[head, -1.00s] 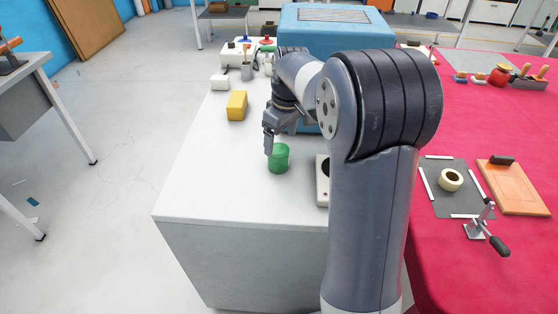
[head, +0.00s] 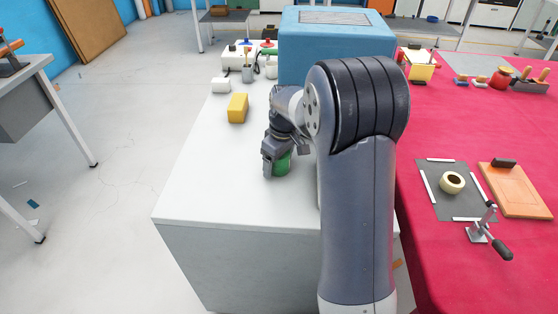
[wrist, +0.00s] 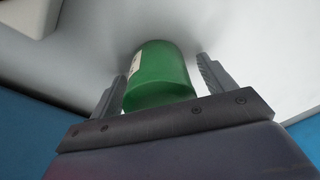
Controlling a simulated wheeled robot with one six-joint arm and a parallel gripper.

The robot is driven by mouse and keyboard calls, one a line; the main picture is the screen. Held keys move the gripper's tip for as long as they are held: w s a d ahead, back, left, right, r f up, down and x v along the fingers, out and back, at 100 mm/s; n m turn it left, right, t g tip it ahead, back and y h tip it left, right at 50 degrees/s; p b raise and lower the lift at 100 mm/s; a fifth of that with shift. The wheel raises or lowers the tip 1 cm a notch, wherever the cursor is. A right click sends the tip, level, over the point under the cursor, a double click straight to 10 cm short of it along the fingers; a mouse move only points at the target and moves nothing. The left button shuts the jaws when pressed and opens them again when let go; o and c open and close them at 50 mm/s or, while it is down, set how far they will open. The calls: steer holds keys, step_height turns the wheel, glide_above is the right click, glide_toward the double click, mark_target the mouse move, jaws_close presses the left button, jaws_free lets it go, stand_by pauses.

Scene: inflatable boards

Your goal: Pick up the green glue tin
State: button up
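The green glue tin (head: 282,165) stands on the white tabletop, partly hidden behind my gripper in the head view. In the wrist view the green tin (wrist: 158,75) sits between the two fingers, with a pale label at its left edge. My gripper (wrist: 158,88) is open around the tin. A gap shows between the tin and the right finger; the left finger is close to the tin, and I cannot tell whether it touches. In the head view my gripper (head: 273,168) is low at the tin's left side.
A yellow block (head: 238,108) and a white block (head: 221,85) lie farther back on the white table (head: 200,185). A large blue box (head: 300,50) stands at the back. A red-covered table (head: 430,130) with tools is on the right. The table's front left is clear.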

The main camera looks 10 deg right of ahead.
steer(key=c, duration=1.2)
steer(key=shift+c, duration=0.3)
steer(key=shift+r, duration=0.1)
